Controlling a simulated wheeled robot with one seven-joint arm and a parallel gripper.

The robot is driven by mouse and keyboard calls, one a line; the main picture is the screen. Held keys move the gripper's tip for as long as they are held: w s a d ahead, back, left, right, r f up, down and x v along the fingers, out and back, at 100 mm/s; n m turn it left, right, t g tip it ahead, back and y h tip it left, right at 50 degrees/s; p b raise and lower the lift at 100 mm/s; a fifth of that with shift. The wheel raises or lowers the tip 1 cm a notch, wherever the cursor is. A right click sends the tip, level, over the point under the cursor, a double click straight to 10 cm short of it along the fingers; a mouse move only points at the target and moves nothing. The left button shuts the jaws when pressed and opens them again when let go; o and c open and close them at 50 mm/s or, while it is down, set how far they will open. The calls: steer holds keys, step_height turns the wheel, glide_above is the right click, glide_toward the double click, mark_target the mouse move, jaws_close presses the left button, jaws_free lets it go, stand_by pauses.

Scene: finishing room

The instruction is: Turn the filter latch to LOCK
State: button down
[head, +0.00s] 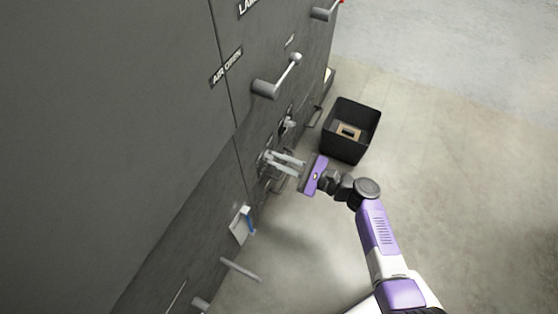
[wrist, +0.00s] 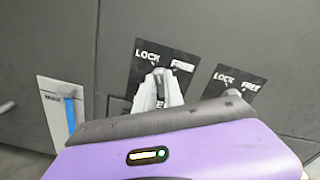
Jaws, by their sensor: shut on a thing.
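My gripper (head: 271,160) reaches the dark cabinet front and is shut on a latch handle. In the wrist view its pale fingers (wrist: 157,90) close around this latch, below a black plate (wrist: 143,58) marked LOCK on the left and FREE on the right. The fingers hide most of the latch, and its exact angle is hard to tell. A second black plate with the same LOCK and FREE words (wrist: 226,84) is to the right, its latch mostly hidden behind my gripper. No filter name is readable on either plate.
A white plate with a blue lever (wrist: 70,103) is to the left; it also shows in the head view (head: 248,221). A grey handle (head: 277,78) sticks out above, near the AIR OVEN label (head: 226,67). A black bin (head: 372,137) holding a brown thing stands on open floor.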

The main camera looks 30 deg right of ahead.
steer(key=shift+s+f+n+b, duration=0.15)
steer(key=shift+n+b, duration=0.5)
steer(key=shift+n, duration=0.85)
steer(key=c, duration=1.4)
jaws_free()
steer(key=shift+c, duration=0.2)
steer(key=p+v, duration=0.2)
steer(key=v, duration=0.5)
steer(key=shift+s+d, duration=0.2)
steer(key=shift+s, duration=0.05)
